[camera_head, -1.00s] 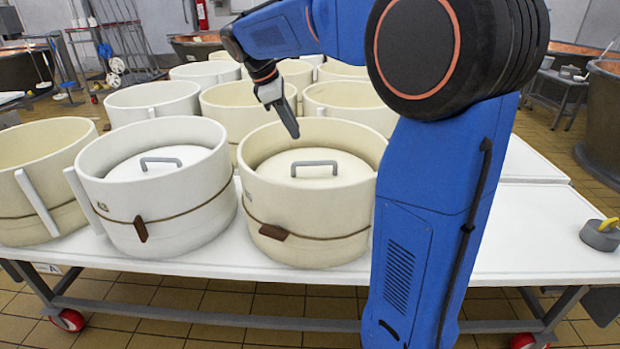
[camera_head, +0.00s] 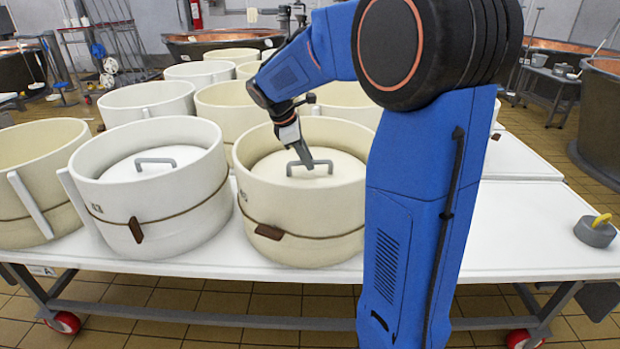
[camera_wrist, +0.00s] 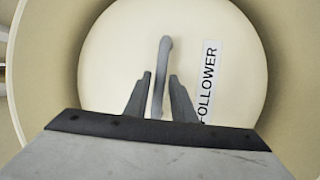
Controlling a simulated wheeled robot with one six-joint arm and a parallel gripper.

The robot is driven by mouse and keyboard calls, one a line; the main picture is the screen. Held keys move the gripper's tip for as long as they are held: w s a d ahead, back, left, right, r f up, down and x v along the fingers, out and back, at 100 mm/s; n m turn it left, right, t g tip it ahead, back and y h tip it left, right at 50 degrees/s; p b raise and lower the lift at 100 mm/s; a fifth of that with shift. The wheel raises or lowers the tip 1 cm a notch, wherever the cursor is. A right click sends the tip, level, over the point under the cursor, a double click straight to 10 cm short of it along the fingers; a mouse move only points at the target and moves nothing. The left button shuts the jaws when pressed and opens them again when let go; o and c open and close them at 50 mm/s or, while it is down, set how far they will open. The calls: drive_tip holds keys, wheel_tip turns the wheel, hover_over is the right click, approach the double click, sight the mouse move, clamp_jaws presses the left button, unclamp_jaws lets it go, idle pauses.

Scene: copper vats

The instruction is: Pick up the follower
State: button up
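The follower (camera_wrist: 117,47) is a cream disc lying inside a cream hoop (camera_head: 250,208), with a black-on-white label reading FOLLOWER. It also shows in the head view (camera_head: 343,165). Its grey bar handle (camera_wrist: 165,50) stands up from the middle. My gripper (camera_wrist: 160,85) is open, with one finger on each side of the handle in the wrist view. In the head view my gripper (camera_head: 305,163) is down inside the hoop at the handle and hides part of it. Whether the fingers touch the handle cannot be told.
A similar hoop (camera_head: 190,232) with a handled disc (camera_head: 120,171) stands close on the left, and several open hoops stand behind. The white table (camera_head: 520,240) is clear on the right, except for a grey weight with a yellow handle (camera_head: 596,232).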

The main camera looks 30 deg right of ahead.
drive_tip(key=shift+x, duration=1.25)
drive_tip(key=shift+c, duration=0.6)
clamp_jaws()
